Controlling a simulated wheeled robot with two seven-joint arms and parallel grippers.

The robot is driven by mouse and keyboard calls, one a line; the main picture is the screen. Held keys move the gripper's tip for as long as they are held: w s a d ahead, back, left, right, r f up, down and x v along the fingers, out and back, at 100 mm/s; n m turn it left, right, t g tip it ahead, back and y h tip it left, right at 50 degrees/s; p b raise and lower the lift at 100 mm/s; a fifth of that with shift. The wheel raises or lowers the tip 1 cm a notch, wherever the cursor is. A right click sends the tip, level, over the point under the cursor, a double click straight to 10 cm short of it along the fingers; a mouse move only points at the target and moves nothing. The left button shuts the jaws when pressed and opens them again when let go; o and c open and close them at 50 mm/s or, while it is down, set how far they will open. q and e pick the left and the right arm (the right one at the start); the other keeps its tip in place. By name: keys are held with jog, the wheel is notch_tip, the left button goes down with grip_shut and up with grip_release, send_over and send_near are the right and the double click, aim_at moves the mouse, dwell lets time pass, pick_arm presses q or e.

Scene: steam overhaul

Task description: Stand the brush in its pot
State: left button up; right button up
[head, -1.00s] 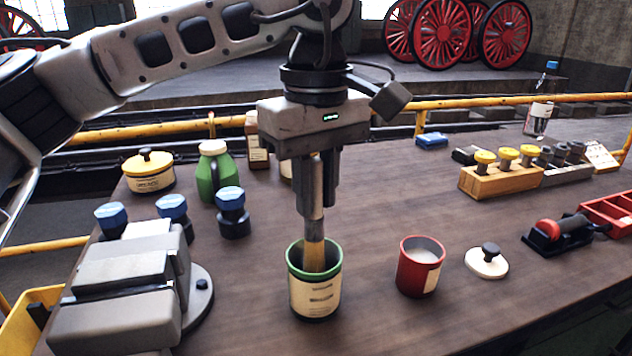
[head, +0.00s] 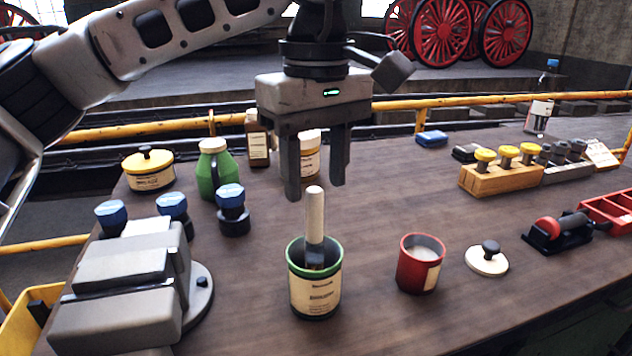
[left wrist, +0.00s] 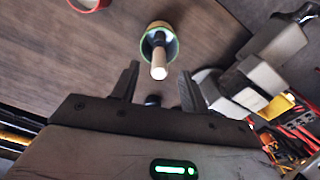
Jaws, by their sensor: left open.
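The brush (head: 314,217) stands handle up in its pot, with its pale wooden handle rising above the rim and its lower end hidden inside. The pot (head: 315,292) is cream-labelled with a green rim and stands upright on the bench. My left gripper (head: 318,192) is open and empty, above and just behind the handle top. In the left wrist view, the handle (left wrist: 159,66) points toward the camera out of the green-rimmed pot (left wrist: 173,46), beyond the open fingers (left wrist: 158,80). My right gripper is not in view.
A red pot (head: 418,264) and a white lid with black knob (head: 487,259) stand to the right. A grey vise-like block (head: 125,285) is at left. Behind are a green jug (head: 217,172), bottles and a yellow tin (head: 148,171). Bench between pots is clear.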

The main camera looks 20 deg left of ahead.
pick_arm(q)
notch_tip(320, 180, up, 14)
jog(key=p, duration=0.3)
jog(key=shift+f+p, duration=0.15)
jog(key=shift+p, duration=0.15)
